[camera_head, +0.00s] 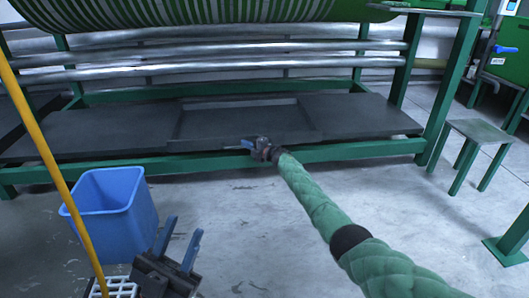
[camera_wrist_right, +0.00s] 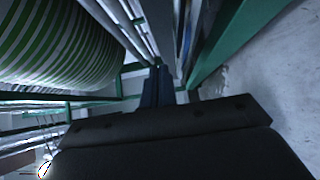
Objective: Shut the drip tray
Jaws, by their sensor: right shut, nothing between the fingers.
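The drip tray (camera_head: 240,122) is a shallow dark grey tray with a raised rim, low in the machine's green frame between two flat dark panels. Its front edge lies close to the green front beam; I cannot tell whether it sticks out. My right gripper (camera_head: 247,146) is shut and empty at the tray's front edge; I cannot tell whether it touches. Its blue fingers also show together in the right wrist view (camera_wrist_right: 157,86), where the tray is not clearly seen. My left gripper (camera_head: 179,241) is open and empty, low at the front, well away from the tray.
A blue bin (camera_head: 112,205) stands on the floor left of my left gripper. A yellow pole (camera_head: 52,165) slants beside it, with a white grate (camera_head: 115,287) below. Steel rollers (camera_head: 210,58) run above the tray. A green stool (camera_head: 470,145) stands at right. The middle floor is clear.

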